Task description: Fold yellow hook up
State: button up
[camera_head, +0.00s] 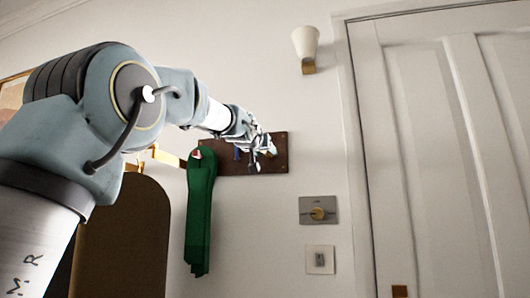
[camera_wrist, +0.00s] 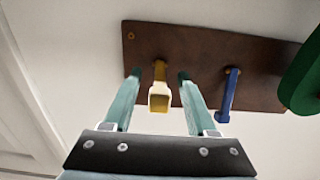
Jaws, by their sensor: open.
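The yellow hook (camera_wrist: 158,96) is mounted on a dark brown wall board (camera_wrist: 202,60). In the wrist view it juts from the board towards the camera, its squarish end facing me. My gripper (camera_wrist: 160,76) is open, with one teal finger on each side of the yellow hook. Gaps show between the hook and both fingers, so it is not gripped. In the head view my gripper (camera_head: 262,150) is at the right part of the board (camera_head: 280,163) and hides most of the yellow hook.
A blue hook (camera_wrist: 230,92) sits right of my fingers in the wrist view. A green scarf (camera_head: 199,215) hangs at the board's left end in the head view. A wall lamp (camera_head: 306,46), a switch plate (camera_head: 318,210) and a white door (camera_head: 440,150) are to the right.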

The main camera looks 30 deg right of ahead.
jog(key=shift+c, duration=0.4)
grip_shut()
dwell(0.9)
